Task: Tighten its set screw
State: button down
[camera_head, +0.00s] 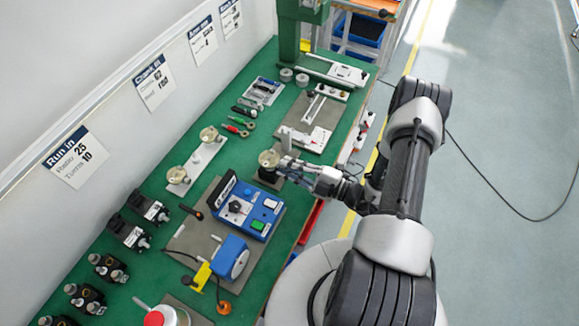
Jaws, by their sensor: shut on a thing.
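My gripper (287,166) reaches in from the right over the green bench. Its fingertips are at a dark round part with a pale brass-coloured top (268,158), and the gripper is shut on it. The part sits upright at the end of a small plate, behind the blue control box. The set screw is too small to make out, and the fingers hide the part's right side. Two similar brass-coloured round parts stand on a light strip (196,161) to the left. Several hand tools, some with red and green handles (238,125), lie farther back.
Black boxes (128,232) line the left side. A measuring slide (312,120) and a green press column (289,30) stand at the back. The floor at right is mostly clear.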

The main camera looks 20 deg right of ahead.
jog(key=shift+f+m, duration=0.1)
jog(key=shift+m, duration=1.9)
jog(key=c, duration=1.5)
grip_release()
jog(key=v, duration=1.2)
jog(key=shift+s+d, duration=0.1)
